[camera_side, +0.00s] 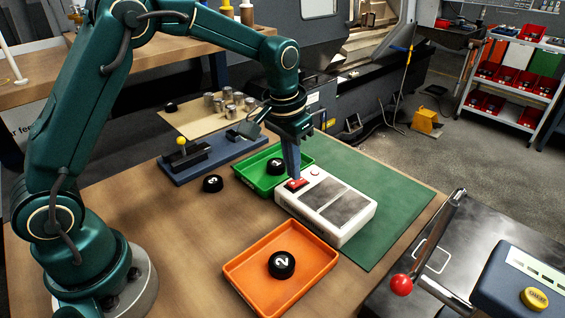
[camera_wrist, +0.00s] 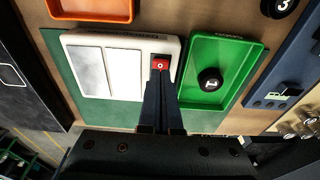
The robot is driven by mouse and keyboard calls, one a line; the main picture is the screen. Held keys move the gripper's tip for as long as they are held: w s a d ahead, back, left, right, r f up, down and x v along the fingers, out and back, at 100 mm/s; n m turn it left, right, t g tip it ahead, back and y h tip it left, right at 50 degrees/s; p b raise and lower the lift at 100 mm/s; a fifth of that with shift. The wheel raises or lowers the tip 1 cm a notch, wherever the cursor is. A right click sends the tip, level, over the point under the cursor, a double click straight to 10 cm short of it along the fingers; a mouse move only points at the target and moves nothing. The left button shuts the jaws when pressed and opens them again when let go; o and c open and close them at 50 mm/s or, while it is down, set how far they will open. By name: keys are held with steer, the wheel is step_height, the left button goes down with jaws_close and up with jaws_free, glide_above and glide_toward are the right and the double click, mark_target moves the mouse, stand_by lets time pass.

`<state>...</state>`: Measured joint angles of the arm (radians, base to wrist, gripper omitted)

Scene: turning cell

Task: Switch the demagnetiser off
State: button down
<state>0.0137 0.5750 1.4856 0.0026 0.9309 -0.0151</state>
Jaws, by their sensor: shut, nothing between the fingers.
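The demagnetiser (camera_side: 335,214) is a white box with two grey plates on top, standing on the green mat; it also shows in the wrist view (camera_wrist: 90,43). Its red rocker switch (camera_side: 297,184) is at the end near the green tray, and shows a white round mark in the wrist view (camera_wrist: 161,63).
A green tray (camera_side: 258,186) with a black numbered puck (camera_side: 275,166) lies close beside the demagnetiser. An orange tray (camera_side: 240,272) holds another puck (camera_side: 281,264). A third puck (camera_side: 212,183) is on the bare table. A blue-based fixture (camera_side: 200,168) stands behind. The green mat (camera_side: 385,190) is clear at right.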

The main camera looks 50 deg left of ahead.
steer(key=shift+f, duration=0.8)
stand_by(0.4)
steer(key=shift+r, duration=3.5)
step_height(320, 180, up, 7)
steer(key=t, duration=0.2)
glide_above(292, 183)
steer(key=s, duration=0.3)
steer(key=s+r+t, duration=0.1)
steer(key=s+r, duration=0.2)
steer(key=s, duration=0.3)
steer(key=s+f, duration=0.7)
steer(key=s, duration=0.4)
steer(key=shift+a+t, duration=0.2)
steer(key=shift+t, duration=0.2)
